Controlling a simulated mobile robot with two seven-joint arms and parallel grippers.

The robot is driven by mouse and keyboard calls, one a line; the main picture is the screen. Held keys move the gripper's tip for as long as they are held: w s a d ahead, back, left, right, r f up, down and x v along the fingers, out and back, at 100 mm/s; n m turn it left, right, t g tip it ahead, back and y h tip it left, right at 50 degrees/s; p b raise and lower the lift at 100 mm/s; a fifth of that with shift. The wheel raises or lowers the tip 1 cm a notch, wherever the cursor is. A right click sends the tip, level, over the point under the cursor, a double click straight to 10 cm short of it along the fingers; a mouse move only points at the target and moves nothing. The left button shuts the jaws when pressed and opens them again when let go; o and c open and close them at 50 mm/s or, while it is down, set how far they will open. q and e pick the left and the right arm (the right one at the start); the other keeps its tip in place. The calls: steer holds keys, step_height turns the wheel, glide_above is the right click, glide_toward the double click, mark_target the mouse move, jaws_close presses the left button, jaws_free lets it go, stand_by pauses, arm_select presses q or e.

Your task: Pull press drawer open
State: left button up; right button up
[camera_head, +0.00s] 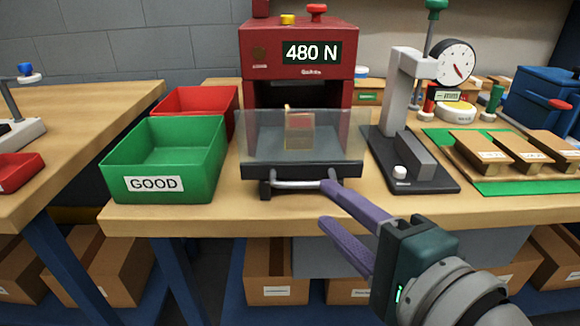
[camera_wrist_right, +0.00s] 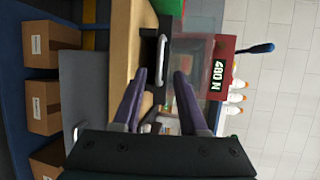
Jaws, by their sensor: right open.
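The red press (camera_head: 298,66) stands on the wooden bench and its display reads 480 N. Its drawer, a dark tray with a clear guard (camera_head: 262,130), sits at the front of the press. A small tan and red block (camera_head: 299,132) shows through the guard. The grey bar handle (camera_head: 295,184) is on the drawer's front; it also shows in the right wrist view (camera_wrist_right: 162,52). My right gripper (camera_head: 326,203), with purple fingers, is open at the handle's right end. In the wrist view the handle lies just ahead of the fingertips, not visibly gripped. My left gripper is out of view.
A green GOOD bin (camera_head: 165,160) and a red bin (camera_head: 196,103) stand left of the press. A gauge stand (camera_head: 408,150) stands close on the right, beside a green mat (camera_head: 500,187) with wooden blocks. The bench's front edge (camera_head: 230,222) runs below the handle.

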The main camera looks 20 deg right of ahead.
steer(key=v, duration=0.4)
steer(key=shift+s, duration=0.15)
steer(key=s+d+r+n+g+h+p, duration=0.1)
steer(key=s+d+r+n+g+p, duration=0.1)
steer(key=s+r+n+g+p, duration=0.55)
steer(key=s+d+r+n+g+h+p, duration=0.1)
steer(key=s+d+r+n+g+p, duration=0.15)
steer(key=s+n+g+p, duration=0.55)
step_height(320, 180, up, 37)
steer(key=w+n+t+p, duration=0.1)
steer(key=n+t+p, duration=0.2)
steer(key=p, duration=3.4)
steer(key=shift+w+a+n, duration=0.25)
steer(key=shift+w+n, duration=0.1)
steer(key=shift+n, duration=0.2)
